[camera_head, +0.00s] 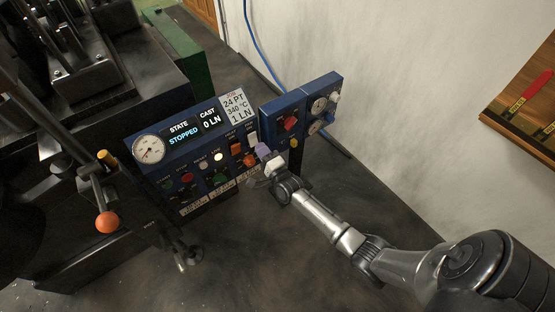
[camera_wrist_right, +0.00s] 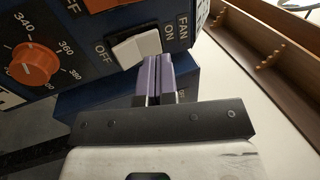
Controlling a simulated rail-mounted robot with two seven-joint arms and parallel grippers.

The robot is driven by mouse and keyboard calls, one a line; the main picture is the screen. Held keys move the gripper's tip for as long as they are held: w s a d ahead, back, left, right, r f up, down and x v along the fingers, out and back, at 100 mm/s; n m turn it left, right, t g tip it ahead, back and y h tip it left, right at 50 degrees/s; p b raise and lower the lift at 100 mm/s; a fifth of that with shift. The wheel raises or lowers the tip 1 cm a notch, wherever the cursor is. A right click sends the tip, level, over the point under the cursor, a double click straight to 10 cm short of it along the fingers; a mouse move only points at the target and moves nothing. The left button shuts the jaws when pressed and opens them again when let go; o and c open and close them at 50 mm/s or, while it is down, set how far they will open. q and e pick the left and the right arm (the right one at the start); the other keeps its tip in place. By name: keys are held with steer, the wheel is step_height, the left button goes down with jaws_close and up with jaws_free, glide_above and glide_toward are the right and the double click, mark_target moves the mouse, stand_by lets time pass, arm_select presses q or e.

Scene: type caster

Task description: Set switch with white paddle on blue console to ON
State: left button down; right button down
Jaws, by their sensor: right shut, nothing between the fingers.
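The blue console (camera_head: 188,150) stands at the machine's right end and shows STATE STOPPED. In the right wrist view, the switch with the white paddle (camera_wrist_right: 137,46) sits on the blue panel, labelled FAN, with OFF on one side and ON on the other. I cannot tell for certain which way the paddle is tipped. My right gripper (camera_head: 262,150) is at the console's right end; in its wrist view its purple fingers (camera_wrist_right: 157,62) are shut and empty, tips close beside the ON side of the paddle. Contact is unclear. My left gripper is not in view.
An orange temperature knob (camera_wrist_right: 33,62) is beside the paddle. A second blue box (camera_head: 301,105) with gauges stands to the right. A lever with an orange ball (camera_head: 107,222) is at the left. A wooden tool board (camera_head: 527,100) hangs on the wall. The floor in front is open.

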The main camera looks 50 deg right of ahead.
steer(key=s+a+p, duration=0.2)
steer(key=s, duration=0.8)
steer(key=shift+r, duration=0.2)
steer(key=shift+w, duration=0.1)
